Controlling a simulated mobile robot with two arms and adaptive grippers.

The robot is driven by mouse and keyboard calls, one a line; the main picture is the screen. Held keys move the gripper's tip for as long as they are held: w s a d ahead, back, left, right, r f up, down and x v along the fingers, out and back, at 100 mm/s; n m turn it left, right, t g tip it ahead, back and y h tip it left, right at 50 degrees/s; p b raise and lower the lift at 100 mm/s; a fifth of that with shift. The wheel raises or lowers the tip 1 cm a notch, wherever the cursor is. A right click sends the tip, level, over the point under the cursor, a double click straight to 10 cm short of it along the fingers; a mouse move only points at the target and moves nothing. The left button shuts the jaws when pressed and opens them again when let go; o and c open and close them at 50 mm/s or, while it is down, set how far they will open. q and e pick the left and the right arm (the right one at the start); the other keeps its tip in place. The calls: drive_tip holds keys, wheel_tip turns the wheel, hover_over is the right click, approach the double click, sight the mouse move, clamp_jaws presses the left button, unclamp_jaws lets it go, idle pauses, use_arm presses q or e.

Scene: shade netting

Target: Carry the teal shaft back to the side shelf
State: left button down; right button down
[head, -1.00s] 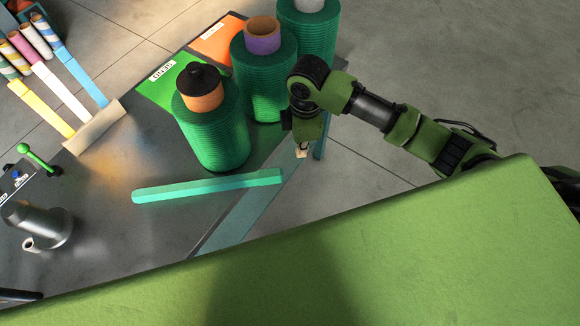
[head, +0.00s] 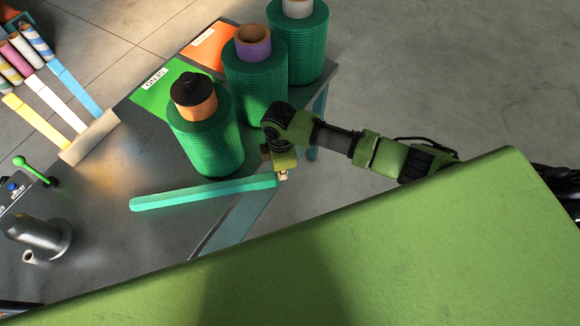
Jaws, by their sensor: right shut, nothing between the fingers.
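The teal shaft (head: 200,194) is a long, straight bar lying on the grey table (head: 110,225), its right end near the table's edge. My right gripper (head: 283,176) is shut and empty, right at the shaft's right end; whether it touches the shaft I cannot tell. My left gripper is not in view. I cannot make out which surface is the side shelf.
A beige holder (head: 90,137) with coloured strips is at the left. A grey cylinder (head: 45,240) stands at the lower left. My green body fills the lower right.

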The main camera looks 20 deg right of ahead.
idle(0.3)
drive_tip(key=shift+w+a+p, duration=0.1)
drive_tip(key=shift+a+p, duration=0.2)
drive_tip(key=shift+a, duration=0.9)
